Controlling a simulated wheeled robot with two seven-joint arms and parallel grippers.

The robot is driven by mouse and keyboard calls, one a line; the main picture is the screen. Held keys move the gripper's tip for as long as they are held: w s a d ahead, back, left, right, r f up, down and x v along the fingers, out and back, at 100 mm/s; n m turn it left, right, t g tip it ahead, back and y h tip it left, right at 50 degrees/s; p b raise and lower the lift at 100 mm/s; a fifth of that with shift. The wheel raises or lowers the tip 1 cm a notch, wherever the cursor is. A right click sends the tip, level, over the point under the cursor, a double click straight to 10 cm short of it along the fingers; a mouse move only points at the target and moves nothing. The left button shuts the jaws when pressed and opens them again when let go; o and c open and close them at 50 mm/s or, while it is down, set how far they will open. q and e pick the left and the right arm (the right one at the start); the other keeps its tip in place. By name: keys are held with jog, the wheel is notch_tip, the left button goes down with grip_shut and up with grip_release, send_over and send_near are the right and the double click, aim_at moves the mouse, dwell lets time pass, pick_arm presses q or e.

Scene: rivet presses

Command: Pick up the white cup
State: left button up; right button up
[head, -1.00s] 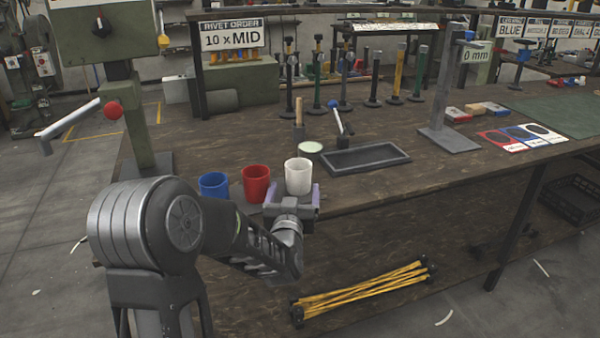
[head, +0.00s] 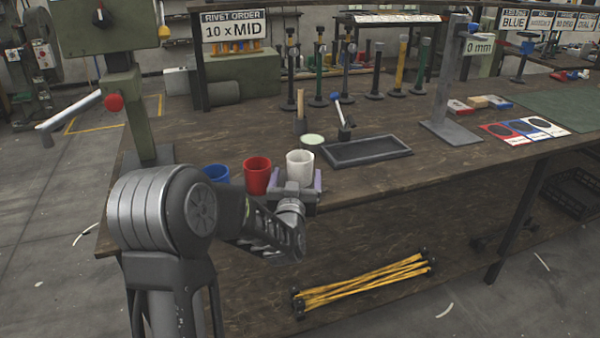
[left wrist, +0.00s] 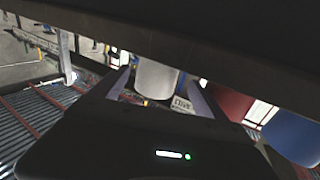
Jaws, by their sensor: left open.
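The white cup (head: 300,166) stands upright on the workbench near its front edge, to the right of the red cup (head: 257,176) and the blue cup (head: 216,173). My left gripper (head: 296,186) is at the front of the white cup, low, with its fingers pointing toward it. In the left wrist view the white cup (left wrist: 156,78) shows between the two open fingers, its upper part cut off by a dark shape. I cannot tell whether the fingers touch it. The red cup (left wrist: 228,100) and blue cup (left wrist: 292,136) lie to the right there. My right gripper is not in view.
The bench right of the tray is mostly clear.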

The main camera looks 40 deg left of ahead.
aim_at(301, 161)
pick_arm(q)
jog(key=x, duration=0.5)
jog(key=shift+w+d, duration=0.15)
jog(key=shift+w, duration=0.05)
jog(key=shift+c, duration=0.5)
jog(key=c, duration=1.4)
